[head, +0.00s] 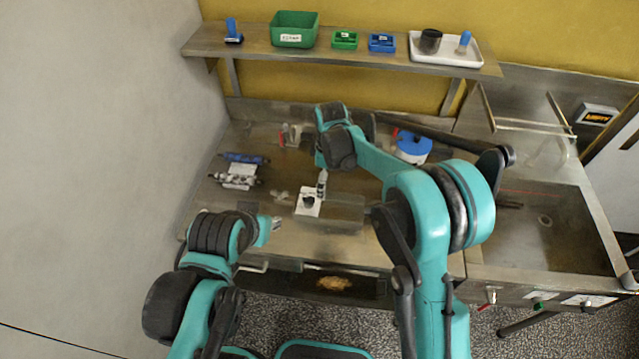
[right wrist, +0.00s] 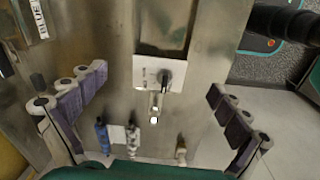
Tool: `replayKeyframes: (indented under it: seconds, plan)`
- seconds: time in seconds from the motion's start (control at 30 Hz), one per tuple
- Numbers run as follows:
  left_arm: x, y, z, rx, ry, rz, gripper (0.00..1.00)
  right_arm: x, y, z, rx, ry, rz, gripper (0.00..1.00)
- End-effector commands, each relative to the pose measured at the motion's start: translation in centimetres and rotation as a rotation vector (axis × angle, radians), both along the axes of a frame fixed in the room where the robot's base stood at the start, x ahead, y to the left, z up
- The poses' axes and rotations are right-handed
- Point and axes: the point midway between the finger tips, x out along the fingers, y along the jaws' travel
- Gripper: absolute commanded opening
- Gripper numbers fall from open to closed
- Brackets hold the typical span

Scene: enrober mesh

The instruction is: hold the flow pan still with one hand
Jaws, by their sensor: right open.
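A shallow grey metal pan (head: 345,213), which looks like the flow pan, lies near the bench's front edge. In the right wrist view its dark hollow (right wrist: 163,25) shows at the top. A white plate with a black knob (head: 308,201) is at its left end; it also shows in the right wrist view (right wrist: 160,73). My right gripper (head: 322,184) points down above this plate. In the right wrist view its fingers (right wrist: 158,108) are wide apart with nothing between them. My left gripper (head: 276,223) is left of the plate, apart from it; its fingers are too small to read.
Blue and silver fittings (head: 240,172) lie at the bench's left. A blue-lidded tub (head: 412,147) stands behind my right forearm. A shelf (head: 340,55) with bins runs along the back. A sink (head: 545,225) is at right.

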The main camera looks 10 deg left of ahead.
Motion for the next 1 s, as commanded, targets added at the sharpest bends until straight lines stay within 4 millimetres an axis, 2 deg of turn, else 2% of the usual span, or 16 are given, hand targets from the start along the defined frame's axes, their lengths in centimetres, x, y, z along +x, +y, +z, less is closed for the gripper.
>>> replayKeyframes:
  seconds: [0.1,0.23,0.43,0.8,1.0]
  plan:
    - [0.0,0.0,0.0,0.0,0.0,0.0,0.31,0.3,1.5,-2.1,-0.012,0.024,0.068,1.0]
    - [0.0,0.0,0.0,0.0,0.0,0.0,0.31,0.4,2.3,-3.2,-0.019,0.038,0.105,1.0]
    - [0.0,0.0,0.0,0.0,0.0,0.0,0.31,0.4,2.4,-5.3,-0.02,0.04,0.113,1.0]
    - [0.0,0.0,0.0,0.0,0.0,0.0,0.31,0.4,2.3,-12.3,-0.02,0.04,0.11,1.0]
    - [0.0,0.0,0.0,0.0,0.0,0.0,0.31,0.4,2.3,-14.6,-0.02,0.04,0.11,1.0]
